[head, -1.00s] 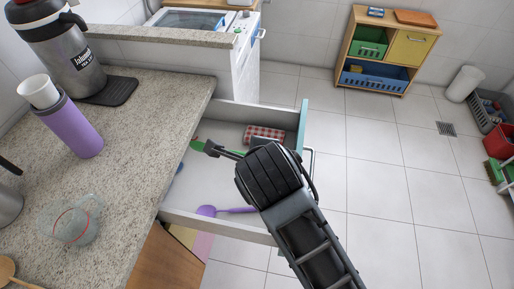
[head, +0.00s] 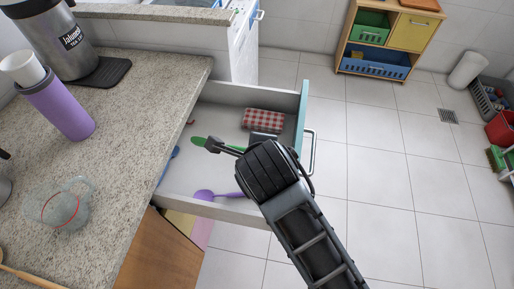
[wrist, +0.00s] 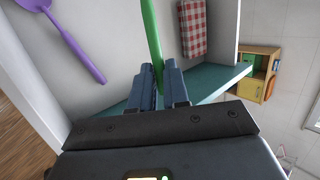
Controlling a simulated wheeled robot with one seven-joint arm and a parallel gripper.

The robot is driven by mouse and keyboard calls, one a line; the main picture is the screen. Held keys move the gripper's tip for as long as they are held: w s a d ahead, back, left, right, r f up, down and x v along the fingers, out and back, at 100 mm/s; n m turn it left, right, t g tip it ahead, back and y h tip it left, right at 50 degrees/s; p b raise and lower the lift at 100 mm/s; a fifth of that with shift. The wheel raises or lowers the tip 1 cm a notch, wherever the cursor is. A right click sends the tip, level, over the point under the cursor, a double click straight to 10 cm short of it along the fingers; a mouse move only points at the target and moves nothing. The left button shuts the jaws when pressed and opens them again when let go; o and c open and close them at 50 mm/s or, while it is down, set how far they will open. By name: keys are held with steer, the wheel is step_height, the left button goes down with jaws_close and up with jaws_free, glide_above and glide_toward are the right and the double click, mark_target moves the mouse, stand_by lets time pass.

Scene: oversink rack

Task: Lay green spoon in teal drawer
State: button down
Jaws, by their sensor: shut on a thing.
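The green spoon (head: 200,141) is held by its handle, its bowl end pointing left over the drawer's inside. My gripper (head: 213,145) is shut on it. In the wrist view the green handle (wrist: 151,30) runs up from between the two fingers (wrist: 158,84). The teal drawer (head: 303,112) stands open beside the counter, with a pale inside and a teal front. I cannot tell whether the spoon touches the drawer floor. My arm hides part of the drawer's near right corner.
The drawer holds a red checkered item (head: 263,120), a purple utensil (head: 210,195) and a blue utensil (head: 172,160). The counter (head: 135,130) borders it on the left, bearing a purple bottle (head: 62,108) and a glass cup (head: 62,208). Open tiled floor lies right.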

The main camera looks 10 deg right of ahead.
steer(key=shift+f+b, duration=3.1)
steer(key=shift+f, duration=1.85)
steer(key=c, duration=1)
jaws_free()
steer(key=shift+c, duration=0.2)
